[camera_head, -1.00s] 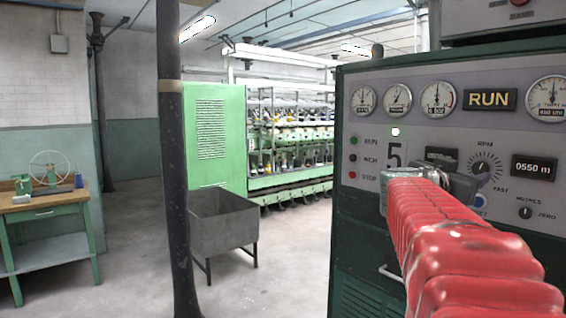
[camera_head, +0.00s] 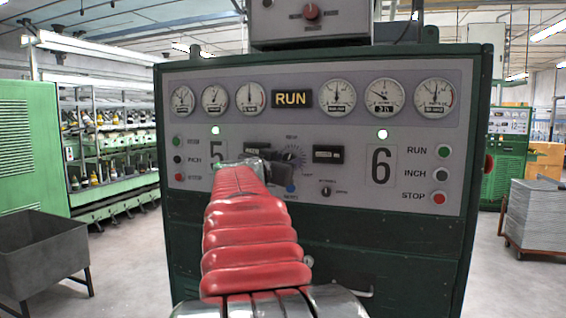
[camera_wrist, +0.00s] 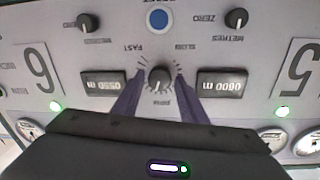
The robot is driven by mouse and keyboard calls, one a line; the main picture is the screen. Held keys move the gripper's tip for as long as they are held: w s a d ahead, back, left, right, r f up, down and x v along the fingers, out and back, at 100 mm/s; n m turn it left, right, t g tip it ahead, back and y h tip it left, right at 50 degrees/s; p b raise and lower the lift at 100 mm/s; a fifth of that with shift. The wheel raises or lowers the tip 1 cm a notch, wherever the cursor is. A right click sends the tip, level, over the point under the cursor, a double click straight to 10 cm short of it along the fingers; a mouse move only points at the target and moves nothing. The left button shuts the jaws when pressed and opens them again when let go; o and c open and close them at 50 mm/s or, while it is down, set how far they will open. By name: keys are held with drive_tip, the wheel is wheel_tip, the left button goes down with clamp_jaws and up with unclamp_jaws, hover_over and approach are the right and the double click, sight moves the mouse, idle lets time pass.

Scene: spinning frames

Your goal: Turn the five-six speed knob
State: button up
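The five-six speed knob is a dark RPM knob (camera_head: 292,156) in a ring of tick marks between SLOW and FAST, on the grey panel between the large 5 and 6. It also shows upside down in the wrist view (camera_wrist: 159,79). My gripper (camera_head: 270,163) is at the panel, just left of the knob in the head view. In the wrist view its two purple fingers (camera_wrist: 159,88) are spread, one on each side of the knob, with gaps visible. I cannot tell how far the tips are from the panel.
A blue button (camera_wrist: 158,20) and two smaller knobs, METRES (camera_wrist: 236,18) and another (camera_wrist: 87,23), are nearby. Displays (camera_wrist: 222,85) and (camera_wrist: 102,84) flank the fingers. A grey bin (camera_head: 45,250) stands left, a stacked cart (camera_head: 535,218) right. Floor shows on both sides.

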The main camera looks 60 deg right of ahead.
drive_tip(key=c, duration=0.8)
drive_tip(key=shift+o, duration=0.2)
drive_tip(key=shift+f+n, duration=0.1)
drive_tip(key=shift+n, duration=2)
drive_tip(key=o, duration=1)
drive_tip(key=shift+o, duration=0.2)
drive_tip(key=shift+a, duration=0.15)
drive_tip(key=s+a, duration=0.1)
drive_tip(key=a, duration=1.2)
drive_tip(key=shift+a+f, duration=0.2)
drive_tip(key=shift+a, duration=0.05)
